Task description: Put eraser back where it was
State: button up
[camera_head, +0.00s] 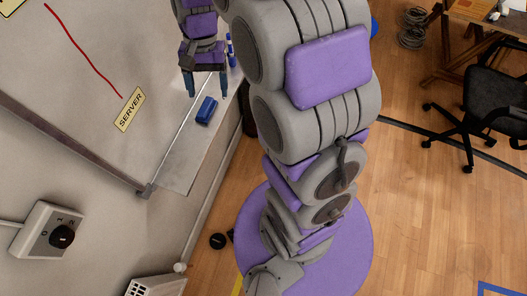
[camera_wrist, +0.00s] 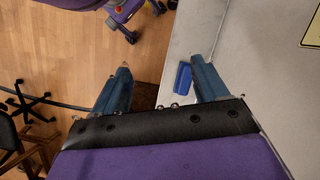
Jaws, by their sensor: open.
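A blue eraser (camera_head: 206,111) lies on the narrow grey ledge (camera_head: 180,160) below the whiteboard. It also shows in the wrist view (camera_wrist: 183,77), partly covered by the right finger. My gripper (camera_head: 207,94) is open and empty above the ledge, a little beyond the eraser in the head view. In the wrist view my gripper (camera_wrist: 160,75) has its two blue fingers spread wide, with the eraser close beside the right finger. I cannot tell whether they touch.
The whiteboard (camera_head: 85,100) carries a red line and a yellow SERVER label (camera_head: 129,110). A rotary switch box (camera_head: 47,230) is on the wall. A black chair (camera_head: 490,105) stands at the right. The wooden floor (camera_head: 420,210) is mostly clear.

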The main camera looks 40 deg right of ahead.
jog(key=s+r+n+h, duration=0.2)
jog(key=s+n, duration=0.4)
jog(key=s, duration=1.8)
jog(key=shift+s+r+t, duration=0.15)
jog(key=shift+r+t, duration=0.25)
